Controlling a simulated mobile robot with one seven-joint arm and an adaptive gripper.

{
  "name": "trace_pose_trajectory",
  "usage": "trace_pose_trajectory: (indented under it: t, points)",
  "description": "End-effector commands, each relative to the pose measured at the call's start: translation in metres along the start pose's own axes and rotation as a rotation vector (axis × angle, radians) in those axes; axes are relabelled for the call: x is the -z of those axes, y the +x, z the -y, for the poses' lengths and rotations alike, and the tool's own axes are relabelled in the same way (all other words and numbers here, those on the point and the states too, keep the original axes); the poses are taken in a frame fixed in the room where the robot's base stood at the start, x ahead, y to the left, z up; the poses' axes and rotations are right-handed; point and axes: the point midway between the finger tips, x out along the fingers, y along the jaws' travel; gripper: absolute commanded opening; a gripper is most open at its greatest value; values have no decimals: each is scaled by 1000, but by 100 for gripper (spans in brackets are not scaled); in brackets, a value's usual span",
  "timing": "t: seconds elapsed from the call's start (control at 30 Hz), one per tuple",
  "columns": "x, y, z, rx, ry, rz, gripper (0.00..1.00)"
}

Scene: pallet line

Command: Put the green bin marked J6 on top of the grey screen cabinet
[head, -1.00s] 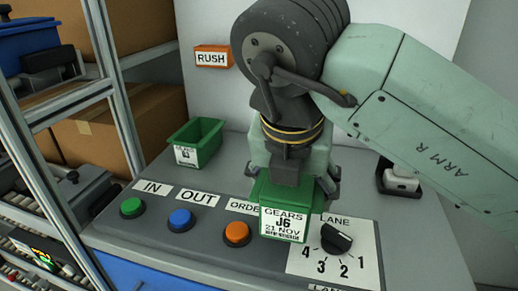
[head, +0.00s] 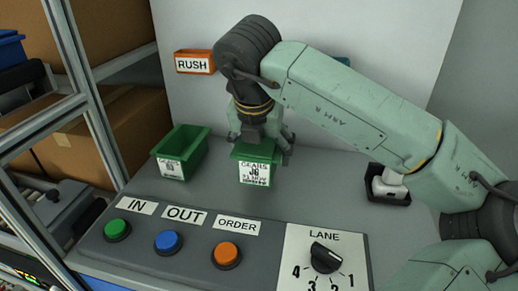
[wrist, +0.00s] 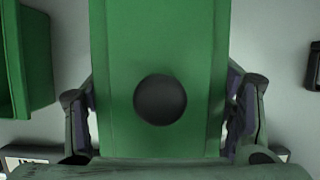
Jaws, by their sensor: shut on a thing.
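The green bin marked J6 (head: 255,167) carries a white label reading GEARS J6 21 NOV. My gripper (head: 261,143) is shut on it from above, with a finger on each side. No screen shows, so I cannot tell whether this grey unit is the screen cabinet.
A second green bin (head: 180,150) stands close on the left. An orange RUSH bin (head: 194,62) is on the back wall. Green, blue and orange buttons and a LANE dial (head: 326,257) are in front. A black tray (head: 388,186) sits right; grey top between is clear.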

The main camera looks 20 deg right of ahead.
Motion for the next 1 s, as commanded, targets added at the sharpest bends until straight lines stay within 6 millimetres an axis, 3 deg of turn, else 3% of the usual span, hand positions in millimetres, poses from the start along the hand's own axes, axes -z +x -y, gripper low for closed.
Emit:
trace_pose_trajectory:
  t: [0.27,0.5,1.0]
  points:
    - [-23,9,-10,-3,0,-1,13]
    - [-8,39,-9,-2,-1,0,13]
    - [-5,47,-9,-2,0,2,13]
